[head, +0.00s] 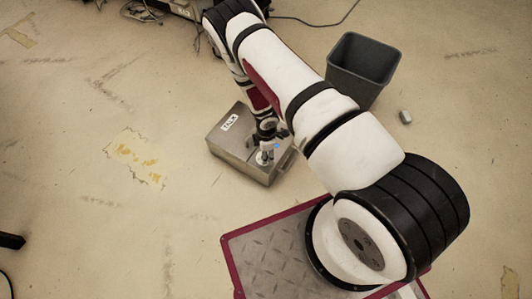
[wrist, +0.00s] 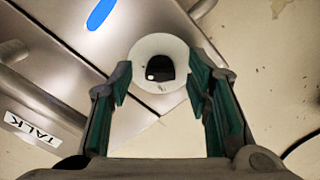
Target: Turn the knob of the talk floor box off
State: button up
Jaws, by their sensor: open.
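The talk floor box (head: 228,147) is a grey metal box on the floor with a white TALK label, which also shows in the wrist view (wrist: 33,131). The knob (wrist: 152,49) shows in the wrist view as a pale round disc with a dark centre bearing a small white spot. My gripper (wrist: 162,86) is open, with one green-padded finger on each side of the knob. Whether the pads touch it I cannot tell. In the head view my gripper (head: 267,148) is low over the box's right part, and largely hides the knob. A blue oval mark (wrist: 101,13) is on the box.
A dark grey bin (head: 360,66) stands on the floor right of my arm, with a small grey block (head: 405,117) near it. Equipment and cables (head: 180,8) are at the top. The floor left of the box is clear, with a worn yellowish patch (head: 137,157).

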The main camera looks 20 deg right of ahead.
grip_shut()
jog(key=n, duration=0.4)
jog(key=shift+n+p, duration=0.35)
jog(key=shift+n, duration=0.05)
jog(key=n, duration=0.4)
jog(key=shift+w+n, duration=0.15)
jog(key=shift+n, duration=0.15)
jog(key=n, duration=0.4)
jog(key=shift+w+a+p, duration=0.1)
jog(key=shift+p, duration=0.25)
jog(key=shift+a+n, duration=0.1)
jog(key=shift+n, duration=2.2)
jog(key=shift+p, duration=0.3)
